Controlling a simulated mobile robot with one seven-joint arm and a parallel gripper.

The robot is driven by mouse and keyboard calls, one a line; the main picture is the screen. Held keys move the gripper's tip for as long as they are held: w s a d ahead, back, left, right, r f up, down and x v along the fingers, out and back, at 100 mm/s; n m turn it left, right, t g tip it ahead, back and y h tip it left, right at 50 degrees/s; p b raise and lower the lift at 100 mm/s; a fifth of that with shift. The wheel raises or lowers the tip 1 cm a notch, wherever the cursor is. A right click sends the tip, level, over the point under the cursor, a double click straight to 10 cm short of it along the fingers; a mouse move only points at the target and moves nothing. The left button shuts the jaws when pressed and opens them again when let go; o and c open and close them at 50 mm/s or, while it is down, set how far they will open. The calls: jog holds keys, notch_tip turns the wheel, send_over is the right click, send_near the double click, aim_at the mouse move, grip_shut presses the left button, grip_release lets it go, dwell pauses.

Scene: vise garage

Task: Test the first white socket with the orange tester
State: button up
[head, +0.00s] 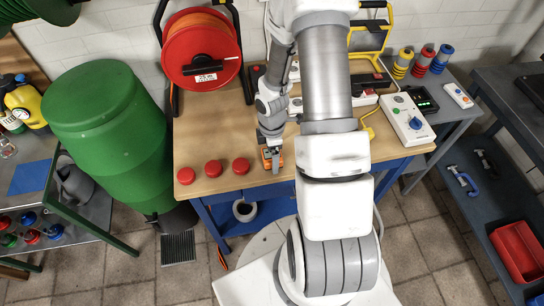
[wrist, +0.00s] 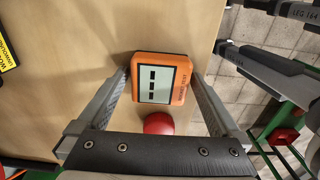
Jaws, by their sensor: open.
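The orange tester (head: 266,158) lies near the front edge of the wooden bench, under my gripper (head: 272,152). In the wrist view the tester (wrist: 181,68) has a pale screen with dark bars. My open gripper (wrist: 160,85) has one finger on each side of it; whether they touch it I cannot tell. White socket-like pieces (head: 295,105) show at the back of the bench beside my arm. My arm hides part of that area, so I cannot tell which is the first white socket.
Several red round caps, one of them here (head: 240,166), stand left of the tester. A red cable reel (head: 202,72) stands at the back left. A white box with a blue knob (head: 407,118) is at the right. Bare bench top (head: 210,130) lies between reel and caps.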

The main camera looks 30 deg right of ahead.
jog(key=c, duration=1.1)
jog(key=shift+r, duration=0.1)
jog(key=shift+r, duration=0.6)
notch_tip(320, 180, up, 3)
jog(key=shift+w+f, duration=0.1)
jog(key=d+r, duration=0.2)
jog(key=d, duration=0.1)
jog(key=s+d+r+p, duration=0.1)
jog(key=d+r, duration=0.1)
jog(key=d, duration=0.2)
jog(key=s+d+r, duration=0.1)
jog(key=d+r, duration=0.1)
jog(key=d, duration=0.2)
jog(key=shift+s+d+r, duration=0.15)
jog(key=shift+d+r, duration=0.1)
jog(key=shift+r, duration=0.15)
jog(key=w+d, duration=0.2)
jog(key=w, duration=0.3)
jog(key=w+d+p, duration=0.1)
jog(key=w+d, duration=0.1)
jog(key=w, duration=0.3)
jog(key=w+d, duration=0.2)
jog(key=w, duration=0.4)
jog(key=shift+r+p, duration=0.1)
jog(key=shift+p, duration=0.25)
